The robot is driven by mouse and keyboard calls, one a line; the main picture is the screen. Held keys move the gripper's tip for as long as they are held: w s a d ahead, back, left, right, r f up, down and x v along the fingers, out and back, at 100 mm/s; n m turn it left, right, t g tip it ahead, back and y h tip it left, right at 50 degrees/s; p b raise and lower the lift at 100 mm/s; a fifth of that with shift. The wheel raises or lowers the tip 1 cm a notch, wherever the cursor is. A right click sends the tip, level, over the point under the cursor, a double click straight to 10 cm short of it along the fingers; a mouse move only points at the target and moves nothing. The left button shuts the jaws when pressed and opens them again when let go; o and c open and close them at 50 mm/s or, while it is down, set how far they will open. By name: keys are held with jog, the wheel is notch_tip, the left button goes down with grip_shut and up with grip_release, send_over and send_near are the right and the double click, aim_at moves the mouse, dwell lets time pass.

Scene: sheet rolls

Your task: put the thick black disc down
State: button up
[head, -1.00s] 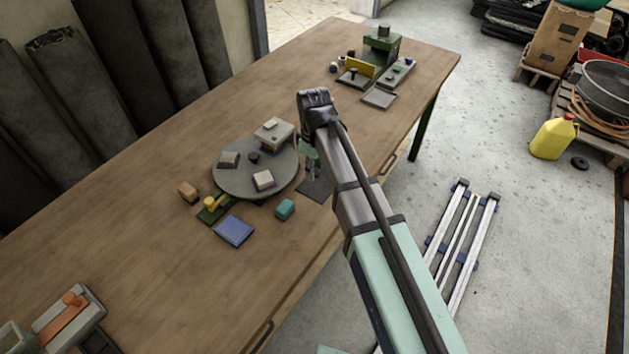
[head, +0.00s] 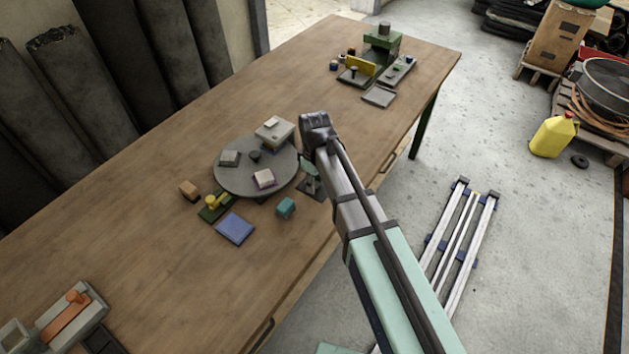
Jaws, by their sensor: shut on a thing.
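My gripper (head: 311,180) points down at the right side of the round grey turntable, low over a dark square pad (head: 318,195) on the wooden table. It is small in this view and partly covered by my own wrist. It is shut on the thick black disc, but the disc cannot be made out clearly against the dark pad. I cannot tell whether the disc touches the pad.
The grey turntable (head: 230,182) carries several blocks and a grey box (head: 275,132). A teal block (head: 286,207), blue plate (head: 235,229) and orange-brown block (head: 189,190) lie nearby. A green fixture (head: 384,44) stands at the far end. The table's left middle is clear.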

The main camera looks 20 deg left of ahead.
jog(key=shift+f, duration=0.15)
jog(key=o, duration=0.8)
jog(key=shift+o, duration=0.2)
notch_tip(320, 180, up, 12)
jog(key=b, duration=0.1)
jog(key=shift+r+b, duration=0.2)
jog(key=shift+b, duration=0.2)
